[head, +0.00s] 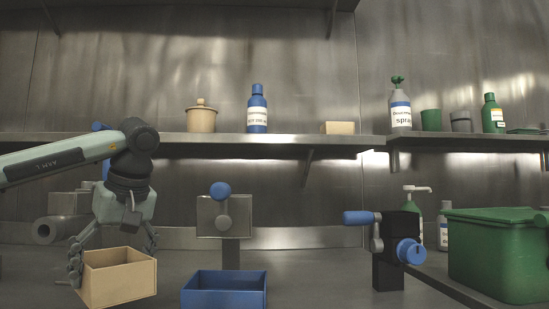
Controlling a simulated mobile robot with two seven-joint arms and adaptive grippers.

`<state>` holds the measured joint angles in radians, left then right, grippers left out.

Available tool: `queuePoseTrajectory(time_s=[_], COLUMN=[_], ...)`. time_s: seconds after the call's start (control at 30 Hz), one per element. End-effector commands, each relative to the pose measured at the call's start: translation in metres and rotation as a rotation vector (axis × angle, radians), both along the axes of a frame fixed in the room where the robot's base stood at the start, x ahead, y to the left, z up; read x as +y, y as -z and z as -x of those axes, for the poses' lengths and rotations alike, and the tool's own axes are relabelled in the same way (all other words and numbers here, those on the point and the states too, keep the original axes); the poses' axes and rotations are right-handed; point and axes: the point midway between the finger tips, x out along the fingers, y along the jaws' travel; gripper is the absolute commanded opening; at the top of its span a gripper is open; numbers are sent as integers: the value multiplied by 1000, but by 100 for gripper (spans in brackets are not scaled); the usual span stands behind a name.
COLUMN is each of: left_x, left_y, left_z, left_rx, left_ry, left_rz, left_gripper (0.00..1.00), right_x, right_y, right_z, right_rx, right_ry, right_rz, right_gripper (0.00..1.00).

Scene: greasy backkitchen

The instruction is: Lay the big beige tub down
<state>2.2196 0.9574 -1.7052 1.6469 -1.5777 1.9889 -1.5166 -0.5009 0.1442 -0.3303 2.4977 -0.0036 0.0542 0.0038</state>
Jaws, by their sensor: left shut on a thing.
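The big beige tub (122,282) is at the lower left of the head view, open side up and turned a little. My left gripper (113,260) reaches down over it from above, with fingers at its left side and at its back right. It is shut on the tub. I cannot tell whether the tub's base touches the counter. My right gripper is not in view.
A blue tub (224,292) stands just right of the beige one. Further right are a black stand with blue knobs (386,250) and a big green bin (497,262). A grey device with a blue ball (223,215) stands behind. Shelves (270,143) above hold bottles.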

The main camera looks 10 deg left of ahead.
Motion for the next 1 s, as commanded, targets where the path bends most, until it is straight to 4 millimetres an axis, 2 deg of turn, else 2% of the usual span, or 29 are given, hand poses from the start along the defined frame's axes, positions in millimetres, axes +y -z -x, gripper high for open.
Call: queuePoseTrajectory(time_s=[0.43, 1.0], left_x=[0, 0], left_y=[1, 18], left_z=[0, 0], left_rx=[-2, -1], left_ry=[-1, -2], left_rz=[0, 0], left_gripper=[46, 46], right_x=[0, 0], right_y=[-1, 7], right_z=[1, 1], right_rx=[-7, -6], right_ry=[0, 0], right_rz=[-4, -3], right_gripper=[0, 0])
